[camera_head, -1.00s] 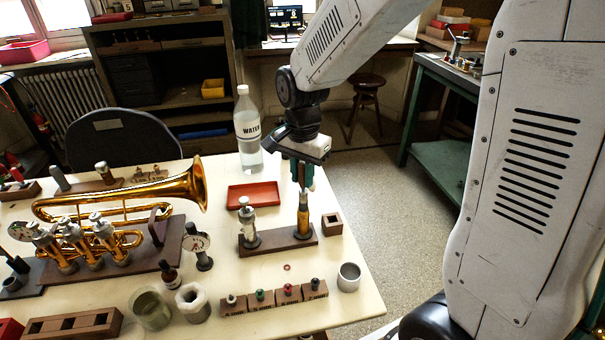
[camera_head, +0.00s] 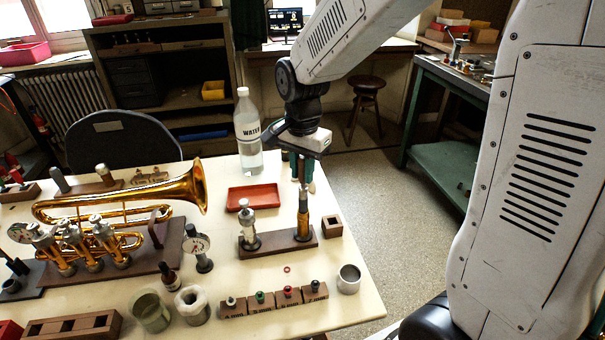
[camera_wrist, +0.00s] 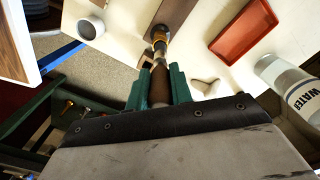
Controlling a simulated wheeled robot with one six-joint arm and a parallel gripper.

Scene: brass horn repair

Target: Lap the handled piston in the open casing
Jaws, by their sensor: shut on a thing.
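My gripper (camera_head: 302,178) is shut on the brown handle (camera_wrist: 160,85) of the handled piston. Its green fingers stand on both sides of the handle in the wrist view. The gripper points down over the brass open casing (camera_head: 303,222), which stands upright at the right end of a brown wooden base. The casing (camera_wrist: 159,40) also shows just beyond the fingertips in the wrist view. The piston is in line with the casing, and a pale length shows between handle and brass. How deep the piston sits inside is hidden.
A silver valve (camera_head: 248,228) stands on the same base. A red tray (camera_head: 253,197) and a water bottle (camera_head: 248,130) are behind. A small wooden block (camera_head: 332,226), a metal cup (camera_head: 349,279) and a labelled rack (camera_head: 275,302) are near. The horn (camera_head: 185,190) lies left.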

